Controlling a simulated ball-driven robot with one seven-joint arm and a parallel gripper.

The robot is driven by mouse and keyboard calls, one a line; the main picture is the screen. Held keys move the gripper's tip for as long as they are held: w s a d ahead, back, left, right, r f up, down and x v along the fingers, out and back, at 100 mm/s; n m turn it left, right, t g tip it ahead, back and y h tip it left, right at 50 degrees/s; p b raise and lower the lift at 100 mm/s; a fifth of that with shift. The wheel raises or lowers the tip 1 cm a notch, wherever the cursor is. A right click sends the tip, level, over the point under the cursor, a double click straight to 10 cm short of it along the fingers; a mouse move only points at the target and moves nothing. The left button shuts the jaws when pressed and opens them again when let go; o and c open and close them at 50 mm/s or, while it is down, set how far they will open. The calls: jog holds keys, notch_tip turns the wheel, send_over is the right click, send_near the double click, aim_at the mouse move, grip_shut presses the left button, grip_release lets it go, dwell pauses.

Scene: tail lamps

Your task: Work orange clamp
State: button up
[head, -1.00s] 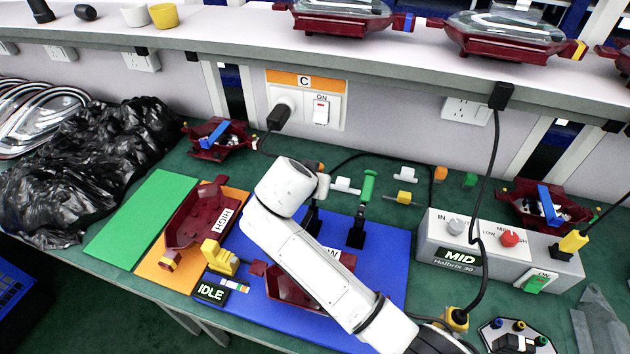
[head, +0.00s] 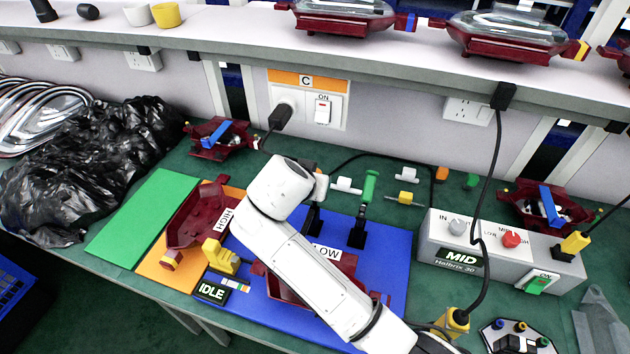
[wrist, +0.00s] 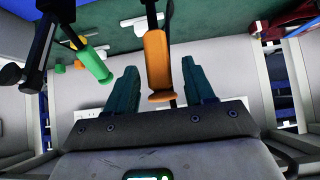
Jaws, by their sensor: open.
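The orange clamp's handle (wrist: 157,62) stands between the two dark teal fingers of my gripper (wrist: 160,70) in the wrist view. The fingers are open, with a gap visible on each side of the handle. In the head view my white arm hides most of this clamp; its black base (head: 315,221) shows beside the arm on the blue mat (head: 393,262). The green-handled clamp (head: 369,187) stands to its right, and its green handle also shows in the wrist view (wrist: 96,66).
A dark red lamp housing lies under my arm by the LOW label (head: 326,253). Another red housing (head: 190,222) sits on the orange mat (head: 151,269). The grey MID box (head: 428,238) is at the right.

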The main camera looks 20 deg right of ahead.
jog(key=v, duration=0.7)
jog(key=shift+s+a+r, duration=0.15)
jog(key=shift+s+r, duration=0.05)
jog(key=shift+r, duration=0.05)
dwell(1.4)
